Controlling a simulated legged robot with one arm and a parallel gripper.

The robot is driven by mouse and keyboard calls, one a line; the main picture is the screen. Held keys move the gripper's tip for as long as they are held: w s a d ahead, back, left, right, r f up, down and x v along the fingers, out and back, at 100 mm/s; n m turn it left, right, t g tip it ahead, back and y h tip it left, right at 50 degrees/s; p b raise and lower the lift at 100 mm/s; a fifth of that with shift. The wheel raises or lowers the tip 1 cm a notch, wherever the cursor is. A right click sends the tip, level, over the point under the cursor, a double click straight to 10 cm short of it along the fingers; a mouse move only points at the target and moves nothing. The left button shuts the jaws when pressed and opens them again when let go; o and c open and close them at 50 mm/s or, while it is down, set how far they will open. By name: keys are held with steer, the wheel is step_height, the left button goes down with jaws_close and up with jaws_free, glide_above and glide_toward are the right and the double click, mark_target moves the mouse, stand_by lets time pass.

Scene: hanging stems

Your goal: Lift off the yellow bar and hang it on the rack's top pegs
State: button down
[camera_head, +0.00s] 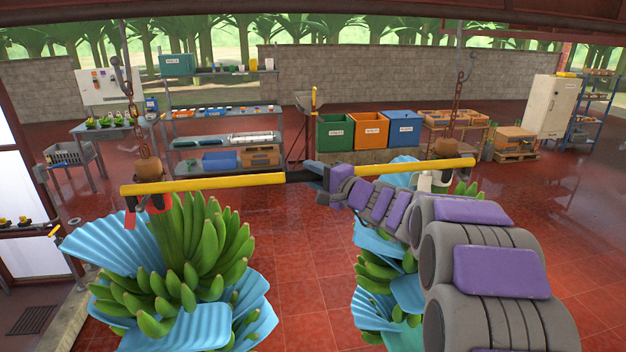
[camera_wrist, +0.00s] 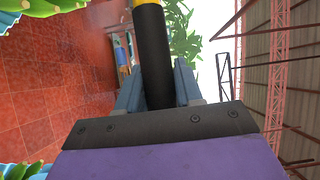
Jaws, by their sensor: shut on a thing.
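The yellow bar (camera_head: 225,182) runs level across the head view in front of two hanging banana stems. My gripper (camera_head: 318,176) is shut on the bar's black middle grip, which also shows between the jaws (camera_wrist: 158,90) in the wrist view as a black grip (camera_wrist: 152,55). The left stem (camera_head: 195,245) of green bananas with blue sheets hangs below the bar's left end. The right stem (camera_head: 385,268) is partly hidden behind my arm. Whether the bar still touches the stems' hangers cannot be told. The rack's top pegs cannot be made out.
A left chain with hook (camera_head: 130,105) and a right chain (camera_head: 457,95) hang down to brown knobs near the bar ends. Behind stand a grey shelf (camera_head: 225,140), green, orange and blue bins (camera_head: 370,131), a white cabinet (camera_head: 549,106) and a blue shelf rack (camera_head: 592,110). Open red floor lies between.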

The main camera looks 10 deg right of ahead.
step_height(320, 180, up, 3)
steer(key=shift+f, duration=0.15)
steer(key=s+d+r+b, duration=0.1)
steer(key=s+d+b, duration=0.1)
steer(key=s, duration=1.4)
steer(key=shift+d+r+b, duration=0.2)
steer(key=shift+d+b, duration=0.2)
steer(key=shift+d, duration=0.15)
steer(key=shift+r, duration=0.1)
steer(key=shift+r+p, duration=0.3)
steer(key=shift+r, duration=0.3)
steer(key=s+b, duration=0.2)
steer(key=s, duration=0.9)
